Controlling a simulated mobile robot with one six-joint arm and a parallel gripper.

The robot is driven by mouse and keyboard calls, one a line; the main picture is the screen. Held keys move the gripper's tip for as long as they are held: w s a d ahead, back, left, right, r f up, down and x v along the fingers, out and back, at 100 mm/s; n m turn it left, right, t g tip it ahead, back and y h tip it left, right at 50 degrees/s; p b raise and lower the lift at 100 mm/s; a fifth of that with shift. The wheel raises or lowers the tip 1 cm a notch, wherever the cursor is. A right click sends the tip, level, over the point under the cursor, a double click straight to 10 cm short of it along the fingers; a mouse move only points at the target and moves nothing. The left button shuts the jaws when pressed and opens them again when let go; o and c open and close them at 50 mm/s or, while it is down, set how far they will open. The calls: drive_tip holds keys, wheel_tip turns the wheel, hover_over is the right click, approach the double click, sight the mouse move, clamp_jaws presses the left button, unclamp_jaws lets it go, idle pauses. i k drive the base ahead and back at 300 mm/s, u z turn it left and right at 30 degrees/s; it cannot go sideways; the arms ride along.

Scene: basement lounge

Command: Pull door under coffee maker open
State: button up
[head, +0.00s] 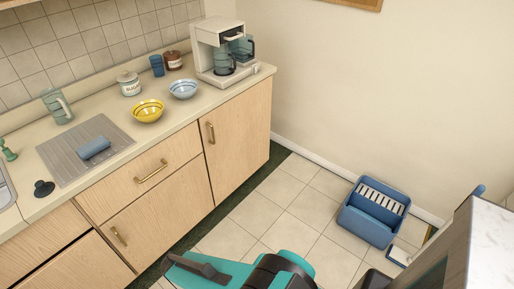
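The white coffee maker (221,50) stands at the right end of the counter, with a glass carafe in it. Under it is a tall light-wood cabinet door (240,138), which looks shut, flush with the cabinet front. Its brass handle (210,132) is upright near the door's upper left edge. Part of my teal and black arm shows at the bottom edge of the head view, in front of the cabinets and apart from the door. My gripper's fingertips cannot be made out in this view.
Left of the door are a drawer (140,180) and a lower door (160,222). The beige counter holds bowls, jars, a cup and a drainboard (85,150). The tiled floor (290,205) before the door is clear. A blue bin (374,212) stands by the right wall; a marble-topped unit (490,245) is lower right.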

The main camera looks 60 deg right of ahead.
sight(236, 134)
drive_tip(key=u, duration=0.8)
drive_tip(key=k, duration=0.1)
drive_tip(key=z, duration=2.4)
drive_tip(key=k, duration=0.95)
drive_tip(key=u, duration=0.15)
drive_tip(key=i, duration=0.95)
drive_tip(key=z, duration=0.05)
